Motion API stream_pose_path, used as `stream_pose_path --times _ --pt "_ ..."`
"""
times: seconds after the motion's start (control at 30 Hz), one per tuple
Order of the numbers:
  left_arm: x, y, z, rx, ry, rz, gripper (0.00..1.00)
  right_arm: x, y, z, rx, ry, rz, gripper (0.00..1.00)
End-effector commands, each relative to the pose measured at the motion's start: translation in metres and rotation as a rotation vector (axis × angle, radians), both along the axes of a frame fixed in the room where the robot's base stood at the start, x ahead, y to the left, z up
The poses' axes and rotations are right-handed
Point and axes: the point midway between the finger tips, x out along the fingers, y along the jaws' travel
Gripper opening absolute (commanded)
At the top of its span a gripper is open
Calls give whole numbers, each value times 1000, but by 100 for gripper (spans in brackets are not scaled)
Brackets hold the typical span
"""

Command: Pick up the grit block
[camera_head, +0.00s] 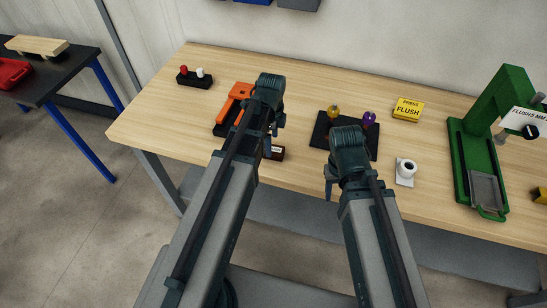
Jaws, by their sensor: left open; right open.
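A small dark brown block with a pale label (277,153), which looks like the grit block, lies near the table's front edge. My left gripper (268,146) points down just left of it, open, its fingers partly hidden by my arm. I cannot tell whether they touch the block. My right gripper (329,188) is open and empty at the table's front edge, right of the block and in front of a black tray.
The table's back middle is clear.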

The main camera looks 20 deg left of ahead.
Motion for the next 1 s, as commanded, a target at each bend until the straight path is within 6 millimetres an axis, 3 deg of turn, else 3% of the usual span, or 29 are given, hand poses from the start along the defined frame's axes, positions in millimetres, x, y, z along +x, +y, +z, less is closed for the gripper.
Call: stream_pose_path --times 0.27,0.7,1.0 --pt "1 -1 -6 0 0 0 92 0 0 -6 0 0 0 50" --pt "4 -5 -53 0 0 0 92 0 0 -53 0 0 -1 50" --pt "4 -4 -52 0 0 0 91 0 0 -52 0 0 -1 50"
